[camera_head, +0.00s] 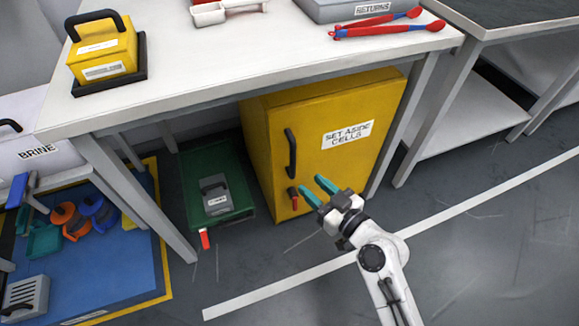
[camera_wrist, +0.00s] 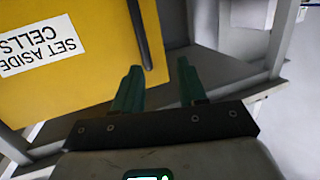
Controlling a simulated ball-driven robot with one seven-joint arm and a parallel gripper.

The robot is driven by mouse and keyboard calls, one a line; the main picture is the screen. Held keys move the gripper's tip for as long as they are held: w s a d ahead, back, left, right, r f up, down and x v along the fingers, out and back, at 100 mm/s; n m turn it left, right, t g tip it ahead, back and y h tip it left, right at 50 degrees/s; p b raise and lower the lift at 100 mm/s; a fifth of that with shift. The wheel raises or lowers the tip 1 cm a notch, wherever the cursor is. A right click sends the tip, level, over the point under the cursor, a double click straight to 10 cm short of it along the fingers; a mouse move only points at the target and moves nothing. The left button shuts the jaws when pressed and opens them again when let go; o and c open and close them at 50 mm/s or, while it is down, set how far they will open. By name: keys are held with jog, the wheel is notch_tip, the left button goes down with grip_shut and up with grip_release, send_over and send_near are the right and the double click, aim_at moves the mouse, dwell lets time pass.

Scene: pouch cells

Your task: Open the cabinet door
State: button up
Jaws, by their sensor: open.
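The yellow cabinet (camera_head: 270,160) stands under the white table, its door (camera_head: 335,165) shut. The door has a white label reading "SET ASIDE CELLS" (camera_head: 347,134). A black vertical handle (camera_head: 291,153) is near the door's left edge, with a small red part on a dark mount (camera_head: 293,194) below it. My gripper (camera_head: 313,187) is open and empty, in front of the door's lower part, right of and below the handle in the head view. In the wrist view my gripper (camera_wrist: 157,84) points past the door's edge, and the handle (camera_wrist: 140,35) is just beyond the left finger, apart from it.
A green tray (camera_head: 180,185) with a grey block lies on the floor left of the cabinet. Table legs (camera_head: 135,190) flank the space. A blue mat (camera_head: 90,270) with coloured tools is at lower left. The floor (camera_head: 480,250) in front and right is clear.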

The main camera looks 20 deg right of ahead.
aim_at(295, 157)
jog(key=shift+m+t+h, duration=0.6)
jog(key=shift+t+h, duration=0.2)
jog(key=w, duration=0.4)
jog(key=w+f, duration=0.1)
jog(key=w, duration=0.7)
jog(key=shift+w+a+f, duration=0.3)
jog(key=shift+w, duration=0.05)
grip_shut()
